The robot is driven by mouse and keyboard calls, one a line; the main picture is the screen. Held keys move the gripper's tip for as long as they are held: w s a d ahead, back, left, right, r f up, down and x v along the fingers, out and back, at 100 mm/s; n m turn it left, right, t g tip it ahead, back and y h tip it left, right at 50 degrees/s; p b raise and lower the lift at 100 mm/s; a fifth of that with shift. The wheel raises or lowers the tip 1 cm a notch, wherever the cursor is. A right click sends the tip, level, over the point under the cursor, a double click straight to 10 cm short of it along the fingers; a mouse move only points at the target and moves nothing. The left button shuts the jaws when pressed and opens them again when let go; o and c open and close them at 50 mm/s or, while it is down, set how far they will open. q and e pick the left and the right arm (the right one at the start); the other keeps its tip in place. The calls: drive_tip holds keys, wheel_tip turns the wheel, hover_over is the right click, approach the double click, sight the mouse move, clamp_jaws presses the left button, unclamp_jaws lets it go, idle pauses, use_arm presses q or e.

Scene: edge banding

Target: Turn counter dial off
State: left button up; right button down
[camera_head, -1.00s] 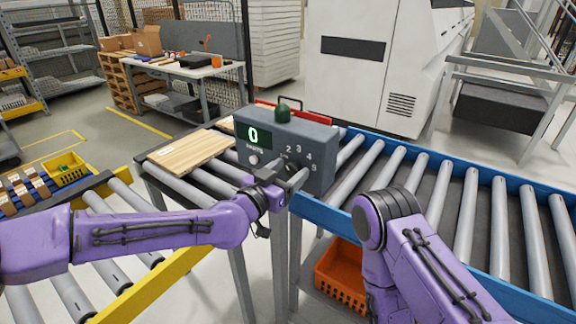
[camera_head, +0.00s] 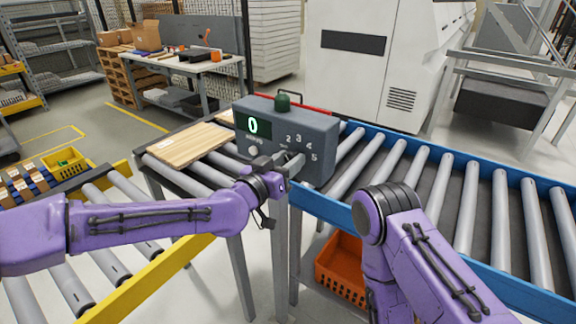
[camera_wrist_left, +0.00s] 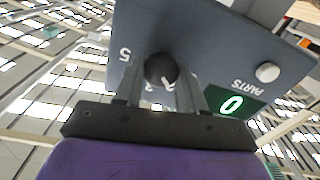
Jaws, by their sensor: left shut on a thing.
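My left gripper (camera_head: 287,165) is at the front face and hides most of the dial in the head view. In the left wrist view the black round dial (camera_wrist_left: 161,68) sits between the two fingers (camera_wrist_left: 160,92), which are shut on it. The dial's pointer direction is hard to tell. My right arm shows, but its gripper does not.
A wooden board (camera_head: 188,146) lies on the rollers left of the box. A blue-edged roller conveyor (camera_head: 440,190) runs to the right. An orange crate (camera_head: 341,268) is below it. A workbench (camera_head: 195,68) stands behind.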

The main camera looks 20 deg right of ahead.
use_arm(q)
drive_tip(key=shift+f+n+b, duration=0.2)
drive_tip(key=shift+n+b, duration=1.5)
drive_tip(key=shift+n, duration=1.3)
drive_tip(key=o, duration=1)
drive_tip(key=shift+r, duration=0.1)
drive_tip(key=shift+a, duration=0.1)
drive_tip(key=b+v, duration=0.3)
drive_tip(key=v, duration=0.7)
drive_tip(key=shift+s+a+b, duration=0.1)
drive_tip(key=shift+s+b, duration=0.05)
drive_tip(key=shift+b, duration=0.15)
